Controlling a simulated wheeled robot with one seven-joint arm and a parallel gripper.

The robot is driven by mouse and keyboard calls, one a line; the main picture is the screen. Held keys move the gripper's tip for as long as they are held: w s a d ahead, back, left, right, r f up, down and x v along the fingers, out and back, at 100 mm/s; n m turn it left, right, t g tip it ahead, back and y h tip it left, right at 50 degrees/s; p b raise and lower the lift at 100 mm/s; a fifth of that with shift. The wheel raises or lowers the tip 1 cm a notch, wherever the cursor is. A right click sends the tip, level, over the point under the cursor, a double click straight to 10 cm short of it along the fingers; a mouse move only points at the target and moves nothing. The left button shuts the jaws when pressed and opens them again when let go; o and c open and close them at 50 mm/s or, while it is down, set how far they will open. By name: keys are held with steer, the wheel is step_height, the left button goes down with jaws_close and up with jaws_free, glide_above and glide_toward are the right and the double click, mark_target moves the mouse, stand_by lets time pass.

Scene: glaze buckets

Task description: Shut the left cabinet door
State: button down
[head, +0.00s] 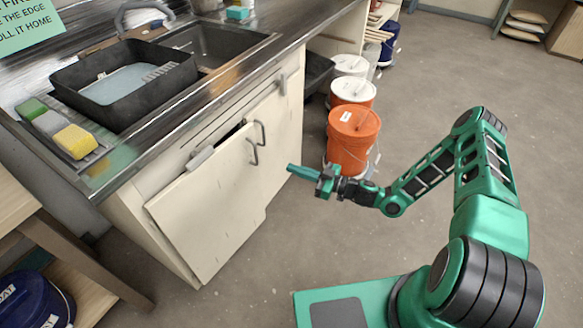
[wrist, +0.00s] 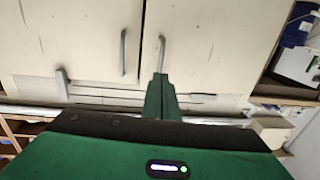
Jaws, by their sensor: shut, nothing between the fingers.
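The left cabinet door (head: 205,215) is cream with a bar handle (head: 252,150). It stands slightly ajar, with a dark gap along its top edge near the handle. In the wrist view, which looks upside down, this door (wrist: 215,45) is on the right. The right cabinet door (head: 283,135) looks flush with the front; it also shows in the wrist view (wrist: 70,40). My gripper (head: 291,168) is shut and empty, in front of the doors and right of the left door's handle. In the wrist view, its fingers (wrist: 160,98) overlap the handle's end; I cannot tell whether they touch.
A metal counter (head: 135,165) with a black basin (head: 110,110) tops the cabinet. Orange buckets (head: 352,138) stand on the floor right of the cabinet. A wooden shelf (head: 85,255) with a blue bucket (head: 30,298) is at the lower left. The floor before the doors is clear.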

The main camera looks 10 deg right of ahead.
steer(key=x, duration=1.1)
steer(key=shift+a, duration=0.3)
steer(key=shift+w+f, duration=0.1)
